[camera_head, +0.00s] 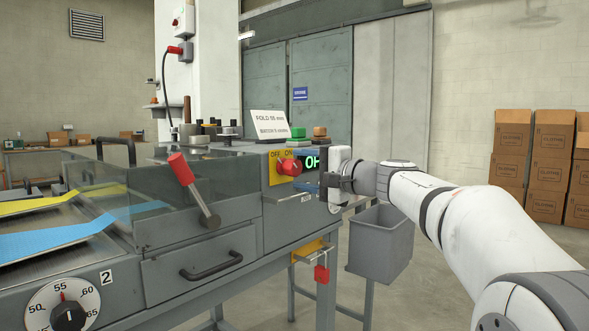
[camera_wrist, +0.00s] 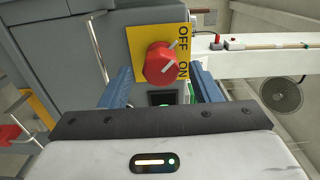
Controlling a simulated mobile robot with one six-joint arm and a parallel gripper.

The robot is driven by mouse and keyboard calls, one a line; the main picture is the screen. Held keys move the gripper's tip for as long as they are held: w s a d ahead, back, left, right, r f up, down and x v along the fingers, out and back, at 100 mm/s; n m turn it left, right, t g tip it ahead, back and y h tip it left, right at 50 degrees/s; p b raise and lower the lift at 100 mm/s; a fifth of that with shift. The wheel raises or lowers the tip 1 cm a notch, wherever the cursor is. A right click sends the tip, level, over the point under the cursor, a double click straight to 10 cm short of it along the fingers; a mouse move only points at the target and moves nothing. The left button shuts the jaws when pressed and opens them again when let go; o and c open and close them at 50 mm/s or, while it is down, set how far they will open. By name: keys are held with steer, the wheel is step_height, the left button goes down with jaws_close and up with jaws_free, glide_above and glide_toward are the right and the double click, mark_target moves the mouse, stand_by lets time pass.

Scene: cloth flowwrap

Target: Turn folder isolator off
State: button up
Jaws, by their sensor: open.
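A red rotary knob (camera_head: 289,167) sits on a yellow plate (camera_head: 273,180) marked OFF and ON, at the right end of the grey machine. In the wrist view the knob (camera_wrist: 158,65) and its yellow plate (camera_wrist: 138,35) are clear. Contact cannot be told.
A display (camera_head: 312,161) with green characters sits beside the knob, partly hidden. A red padlock (camera_head: 321,274) hangs below. A red-handled lever (camera_head: 193,190) sticks up at left. Green (camera_head: 298,133) and orange (camera_head: 320,132) buttons stand on top. A grey bin (camera_head: 381,243) is under my arm.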

steer(key=v, duration=0.5)
